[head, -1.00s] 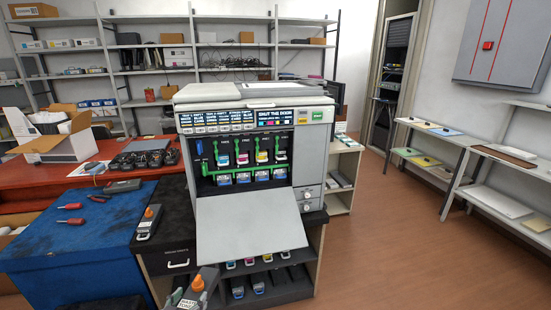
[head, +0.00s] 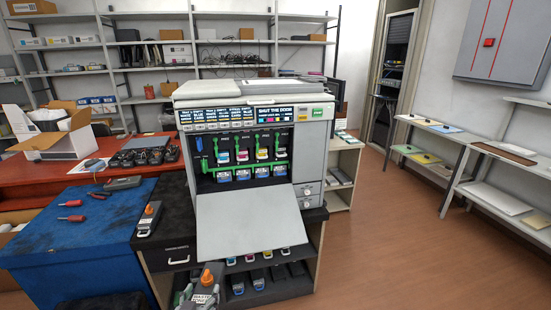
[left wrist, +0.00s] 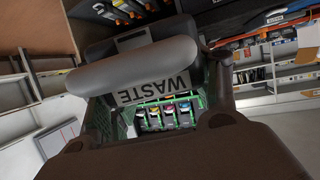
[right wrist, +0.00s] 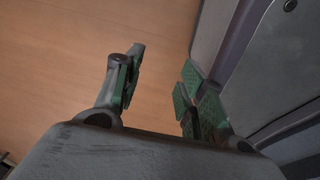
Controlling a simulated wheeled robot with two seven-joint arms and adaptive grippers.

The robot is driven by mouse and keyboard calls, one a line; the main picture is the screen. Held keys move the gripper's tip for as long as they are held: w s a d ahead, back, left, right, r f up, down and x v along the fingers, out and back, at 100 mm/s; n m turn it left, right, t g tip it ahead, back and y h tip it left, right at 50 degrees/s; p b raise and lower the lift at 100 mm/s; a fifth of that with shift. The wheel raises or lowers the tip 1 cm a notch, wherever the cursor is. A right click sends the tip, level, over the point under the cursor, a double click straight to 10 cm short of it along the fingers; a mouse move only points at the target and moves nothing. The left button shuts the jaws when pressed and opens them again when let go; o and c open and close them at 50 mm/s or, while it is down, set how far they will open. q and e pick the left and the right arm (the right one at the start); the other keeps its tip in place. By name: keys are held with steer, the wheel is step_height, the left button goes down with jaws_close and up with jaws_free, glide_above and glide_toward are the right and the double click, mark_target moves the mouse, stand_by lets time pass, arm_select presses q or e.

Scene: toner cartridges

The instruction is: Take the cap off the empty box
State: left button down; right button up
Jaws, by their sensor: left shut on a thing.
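A dark grey waste box (head: 205,298) with an orange cap (head: 208,277) is at the bottom of the head view, in front of the printer. My left gripper (head: 198,300) is shut on this box; the cap points up. In the left wrist view the box's WASTE label (left wrist: 155,88) shows between the fingers, and its cap cannot be made out. A second waste box (head: 147,222) with an orange cap lies on the black cabinet. I cannot tell from the pictures which box is empty. My right gripper (right wrist: 160,88) is open and empty, outside the head view.
The printer (head: 313,165) stands with its front door (head: 250,225) folded down; its screen reads SHUT THE DOOR. Cartridges sit on the shelf below (head: 270,292). A blue workbench (head: 80,250) with screwdrivers and pliers is at the left. The floor (head: 400,240) at the right is clear.

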mark_target(206, 280)
arm_select(q)
steer(key=shift+r+p, duration=0.35)
steer(key=shift+r, duration=0.25)
steer(key=shift+r+p, duration=0.9)
steer(key=shift+p, duration=0.25)
arm_select(e)
steer(key=shift+g, duration=0.3)
steer(key=s, duration=0.1)
steer(key=s+d, duration=0.1)
steer(key=s, duration=0.1)
steer(key=s+d+r, duration=0.1)
steer(key=shift+s+r, duration=0.1)
steer(key=shift+s, duration=0.15)
steer(key=shift+w+a, duration=0.1)
steer(key=shift+w, duration=0.05)
arm_select(q)
steer(key=shift+d, duration=0.1)
arm_select(e)
steer(key=shift+s+a, duration=0.2)
arm_select(q)
steer(key=shift+r, duration=0.1)
